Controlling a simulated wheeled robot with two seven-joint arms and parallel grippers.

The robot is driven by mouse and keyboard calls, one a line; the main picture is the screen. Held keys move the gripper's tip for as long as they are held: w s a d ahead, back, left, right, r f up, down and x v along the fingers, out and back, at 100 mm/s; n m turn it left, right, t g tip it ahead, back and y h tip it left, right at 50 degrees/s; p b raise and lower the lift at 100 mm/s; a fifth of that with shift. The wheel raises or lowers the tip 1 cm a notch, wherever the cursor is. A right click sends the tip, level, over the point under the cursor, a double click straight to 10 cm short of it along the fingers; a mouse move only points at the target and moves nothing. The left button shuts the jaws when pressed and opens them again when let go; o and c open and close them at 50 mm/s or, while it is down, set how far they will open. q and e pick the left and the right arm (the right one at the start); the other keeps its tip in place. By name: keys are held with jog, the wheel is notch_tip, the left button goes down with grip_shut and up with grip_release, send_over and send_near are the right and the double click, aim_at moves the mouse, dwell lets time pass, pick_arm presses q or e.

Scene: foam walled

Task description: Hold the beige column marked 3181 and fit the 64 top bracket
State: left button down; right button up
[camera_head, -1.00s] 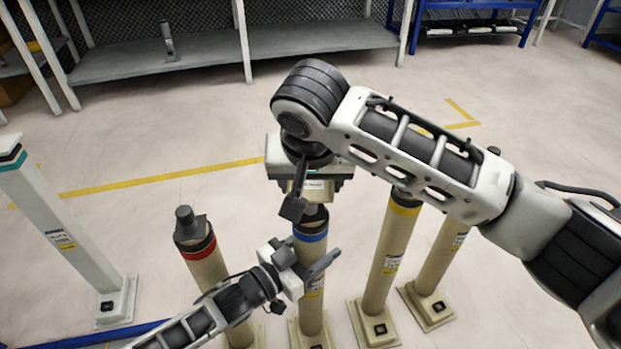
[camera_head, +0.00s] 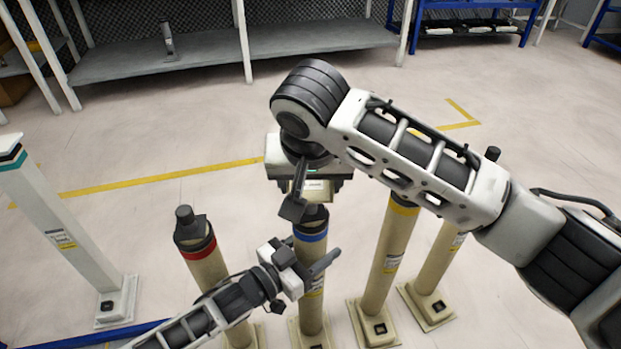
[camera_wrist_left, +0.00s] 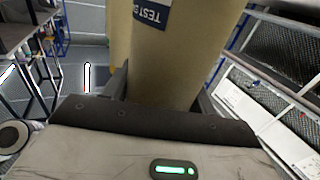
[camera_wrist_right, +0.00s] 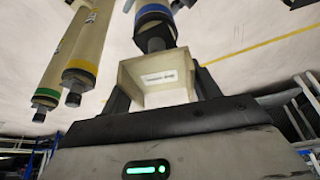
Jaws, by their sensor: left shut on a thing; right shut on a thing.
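The beige column with a blue band (camera_head: 312,252) stands upright on a square base, its number too small to read. My left gripper (camera_head: 303,266) is shut around it below the band. The left wrist view shows the column (camera_wrist_left: 178,60) between the fingers, with part of a blue-and-white label. My right gripper (camera_head: 314,190) is shut on a beige bracket (camera_wrist_right: 158,78) with a white label. The bracket is over the column's dark top (camera_head: 313,213). In the right wrist view the dark top (camera_wrist_right: 155,38) meets the bracket's edge; I cannot tell whether it is seated.
A red-banded column (camera_head: 205,262) stands left and a yellow-banded one (camera_head: 390,255) right, with another beige column (camera_head: 438,265) beyond. A white post (camera_head: 58,230) stands far left. A grey shelf (camera_head: 200,55) is at the back. Open floor lies between.

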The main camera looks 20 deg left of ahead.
aim_at(311, 191)
jog(key=shift+f, duration=1.5)
jog(key=o, duration=1.2)
jog(key=shift+c, duration=0.2)
jog(key=v, duration=1.2)
pick_arm(q)
jog(key=shift+c, duration=1.9)
grip_release()
